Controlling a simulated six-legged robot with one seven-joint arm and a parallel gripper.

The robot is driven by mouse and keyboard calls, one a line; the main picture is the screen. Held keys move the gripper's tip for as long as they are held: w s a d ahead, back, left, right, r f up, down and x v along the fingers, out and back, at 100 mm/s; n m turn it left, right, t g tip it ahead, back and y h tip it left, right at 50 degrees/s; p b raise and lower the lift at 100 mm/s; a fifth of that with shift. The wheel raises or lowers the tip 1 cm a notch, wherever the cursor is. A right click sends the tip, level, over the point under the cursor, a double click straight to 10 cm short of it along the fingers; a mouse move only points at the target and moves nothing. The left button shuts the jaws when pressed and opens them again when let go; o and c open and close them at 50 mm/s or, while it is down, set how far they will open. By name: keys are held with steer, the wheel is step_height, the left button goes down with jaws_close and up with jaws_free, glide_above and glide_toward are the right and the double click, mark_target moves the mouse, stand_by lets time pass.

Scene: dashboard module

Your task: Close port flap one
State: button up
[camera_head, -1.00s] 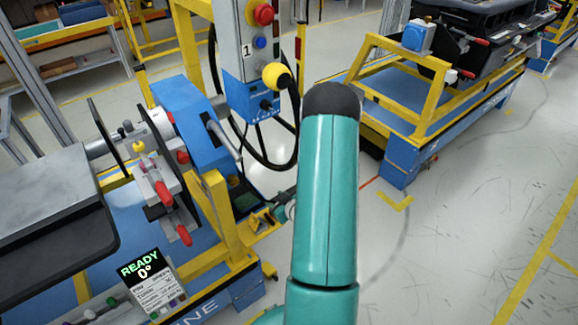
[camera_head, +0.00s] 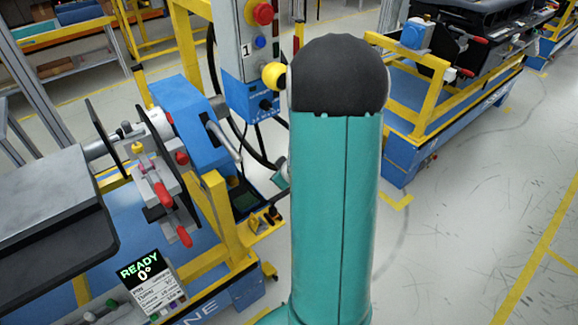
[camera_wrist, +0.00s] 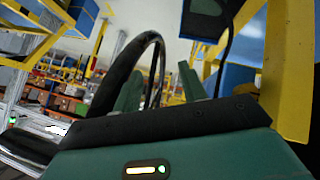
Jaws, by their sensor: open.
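I cannot make out port flap one in either view. A dark grey panel (camera_head: 40,205), which may be the dashboard module, is held on the blue and yellow fixture at the left of the head view. My gripper (camera_wrist: 160,88) shows in the wrist view with its two green fingers apart and nothing visible between them. A black curved cable or hose rises close to the fingers, and I cannot tell whether it touches them. In the head view my teal arm hides most of the gripper, which seems low beside the fixture.
A grey control post (camera_head: 233,45) with red, blue and yellow knobs stands left of my arm. Another yellow and blue cart (camera_head: 430,120) stands behind right. The floor at right is clear.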

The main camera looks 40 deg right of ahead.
steer(key=shift+s+a+r+g, duration=0.1)
steer(key=shift+s+r+g, duration=0.15)
steer(key=shift+r, duration=0.35)
steer(key=shift+s+a+r+g, duration=0.1)
steer(key=shift+s+r+g, duration=0.15)
steer(key=shift+r, duration=0.35)
steer(key=shift+w+d+f, duration=0.1)
